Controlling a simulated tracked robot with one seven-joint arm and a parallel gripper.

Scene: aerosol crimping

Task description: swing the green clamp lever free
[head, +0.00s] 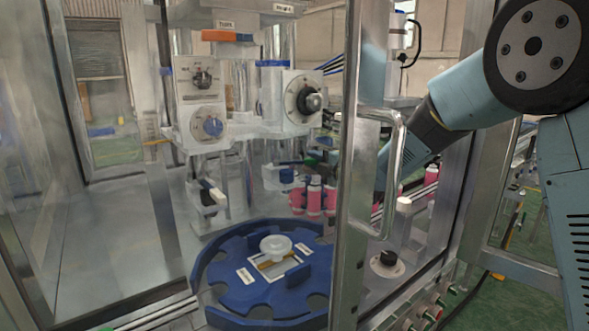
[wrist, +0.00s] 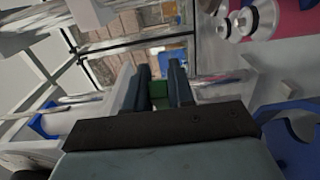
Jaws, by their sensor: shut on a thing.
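In the wrist view the two dark fingers of my gripper (wrist: 161,76) are closed on the green clamp lever (wrist: 159,91). Only a small green block of the lever shows between them; the rest is hidden. In the head view my arm comes in from the right and passes behind the door frame and handle. There my gripper is largely hidden. A small green patch (head: 313,156), dark parts around it, shows beside the machine's column, but I cannot tell how the lever is turned.
A blue indexing wheel (head: 225,291) with a white piece on it stands low in front. Several pink cans (head: 314,197) stand behind it. The metal door handle (head: 398,160) and frame are close to my arm. Dial boxes (head: 301,99) hang above.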

